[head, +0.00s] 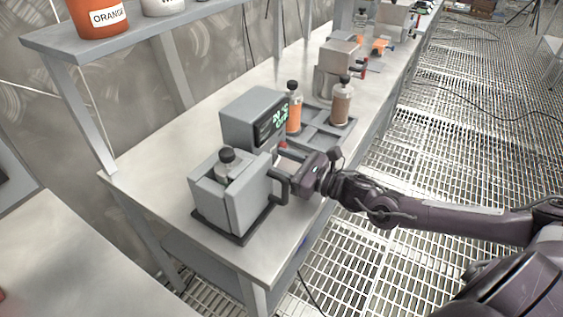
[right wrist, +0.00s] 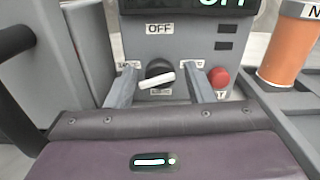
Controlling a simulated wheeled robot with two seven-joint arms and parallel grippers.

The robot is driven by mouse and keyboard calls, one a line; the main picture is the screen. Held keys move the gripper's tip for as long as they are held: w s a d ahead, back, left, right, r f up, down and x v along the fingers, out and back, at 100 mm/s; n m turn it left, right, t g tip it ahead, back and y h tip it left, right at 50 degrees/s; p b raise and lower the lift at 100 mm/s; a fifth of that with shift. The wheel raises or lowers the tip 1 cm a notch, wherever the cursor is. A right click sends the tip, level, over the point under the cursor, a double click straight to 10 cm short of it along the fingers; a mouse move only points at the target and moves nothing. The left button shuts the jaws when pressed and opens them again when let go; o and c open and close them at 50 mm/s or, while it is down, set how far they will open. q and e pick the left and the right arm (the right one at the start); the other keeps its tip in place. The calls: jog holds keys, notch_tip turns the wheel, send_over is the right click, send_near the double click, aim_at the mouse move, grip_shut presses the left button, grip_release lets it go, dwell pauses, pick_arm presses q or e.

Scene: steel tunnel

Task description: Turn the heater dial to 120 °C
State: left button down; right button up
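The grey heater box (head: 250,115) stands on the steel bench with a green display on its front. In the right wrist view its front panel carries a black dial (right wrist: 157,70) with a white bar, lying nearly level and slightly tilted. A label above the dial reads OFF (right wrist: 160,29), and the display's visible part shows green OFF. Side and lower labels are partly hidden or too small to read. My right gripper (right wrist: 163,76) is open, with one finger on each side of the dial; I see no clear contact. My left gripper is out of view.
A red button (right wrist: 219,77) sits right of the dial. A grey device with a black handle (head: 281,188) stands close to my right gripper. Orange (head: 294,116) and brown (head: 341,106) bottles stand in a dark rack behind. The bench's near corner is clear.

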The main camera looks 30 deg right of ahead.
jog(key=c, duration=0.8)
jog(key=shift+c, duration=0.2)
